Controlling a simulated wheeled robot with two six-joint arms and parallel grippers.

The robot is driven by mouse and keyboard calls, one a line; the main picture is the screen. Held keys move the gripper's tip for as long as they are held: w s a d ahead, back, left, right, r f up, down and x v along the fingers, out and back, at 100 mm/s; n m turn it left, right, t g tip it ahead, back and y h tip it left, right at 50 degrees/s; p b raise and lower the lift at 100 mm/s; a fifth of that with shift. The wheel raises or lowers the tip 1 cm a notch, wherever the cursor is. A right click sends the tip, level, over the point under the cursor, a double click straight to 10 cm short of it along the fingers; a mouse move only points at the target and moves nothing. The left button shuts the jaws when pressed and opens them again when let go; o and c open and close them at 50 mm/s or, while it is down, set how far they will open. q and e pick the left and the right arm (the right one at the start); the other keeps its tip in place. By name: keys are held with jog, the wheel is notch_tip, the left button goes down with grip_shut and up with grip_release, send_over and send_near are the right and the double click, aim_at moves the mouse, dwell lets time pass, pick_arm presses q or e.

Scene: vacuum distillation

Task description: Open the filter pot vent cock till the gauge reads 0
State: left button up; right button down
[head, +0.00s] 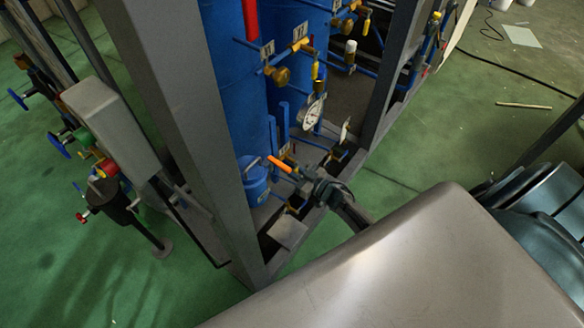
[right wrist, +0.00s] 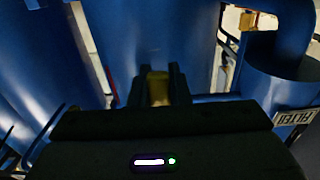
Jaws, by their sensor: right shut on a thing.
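The blue filter pot (head: 256,187) stands low inside the frame in the head view. In the right wrist view a blue pot with a white label fills the right side (right wrist: 292,88). My right gripper (head: 299,176) is beside the pot, at an orange-yellow cock handle (head: 280,164). In the right wrist view its jaws (right wrist: 158,88) are shut on this yellow handle (right wrist: 158,86), which is partly hidden between the fingers. The round white gauge (head: 312,114) is above the gripper; its needle is too small to read. My left gripper is not in view.
A grey frame post (head: 190,120) rises just left of the pot. Tall blue tanks (head: 238,90) stand behind it. Blue pipes and yellow-handled valves (head: 319,72) with tags are above. The green floor (head: 390,160) right of the frame is mostly clear.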

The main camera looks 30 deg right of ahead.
jog(key=shift+s+a+f, duration=0.1)
jog(key=c, duration=1.4)
grip_release()
jog(key=shift+o, duration=0.2)
jog(key=b+v, duration=0.2)
jog(key=v, duration=0.8)
jog(key=shift+s+d, duration=0.2)
jog(key=shift+s, duration=0.1)
